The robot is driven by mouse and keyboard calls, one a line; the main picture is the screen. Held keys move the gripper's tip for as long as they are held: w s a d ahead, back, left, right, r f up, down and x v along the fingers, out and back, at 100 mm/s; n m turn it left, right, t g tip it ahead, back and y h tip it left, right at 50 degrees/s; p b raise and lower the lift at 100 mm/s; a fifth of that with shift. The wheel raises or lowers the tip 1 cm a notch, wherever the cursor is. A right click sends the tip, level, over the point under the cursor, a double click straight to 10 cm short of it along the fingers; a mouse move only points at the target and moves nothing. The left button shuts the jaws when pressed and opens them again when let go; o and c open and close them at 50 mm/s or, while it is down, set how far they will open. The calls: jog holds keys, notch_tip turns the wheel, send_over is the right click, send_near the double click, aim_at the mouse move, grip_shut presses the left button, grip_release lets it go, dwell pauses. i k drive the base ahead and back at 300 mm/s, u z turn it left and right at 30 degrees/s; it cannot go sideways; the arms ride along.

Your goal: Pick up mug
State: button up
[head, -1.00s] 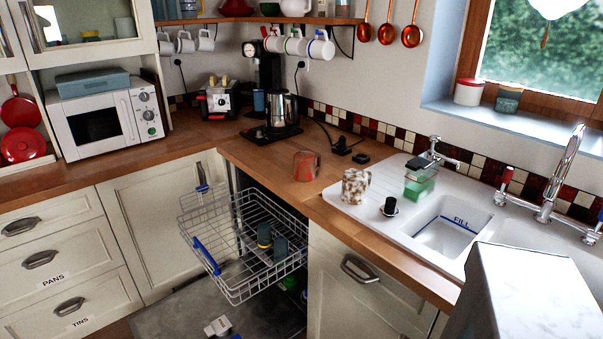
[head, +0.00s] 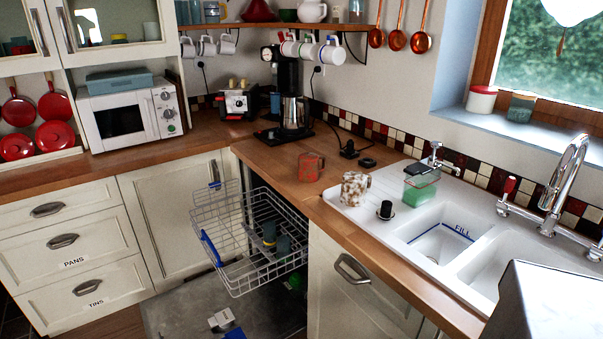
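Several mugs are in view, and I cannot tell which one the task means. A reddish-brown mug (head: 310,167) stands upright on the wooden worktop near the corner. A white mug with brown speckles (head: 354,188) stands upright on the sink's draining board, to the right of the reddish one. White mugs (head: 206,46) hang under the shelf at the left. More mugs (head: 331,53) with coloured handles hang under the shelf to the right. My gripper is not in view.
A dishwasher rack (head: 247,240) is pulled out below the worktop. The sink (head: 440,240) is at right. A pale block (head: 548,305) fills the lower right corner.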

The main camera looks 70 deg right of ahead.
aim_at(308, 171)
jog(key=z, duration=0.15)
jog(key=i, duration=0.95)
jog(key=u, duration=0.05)
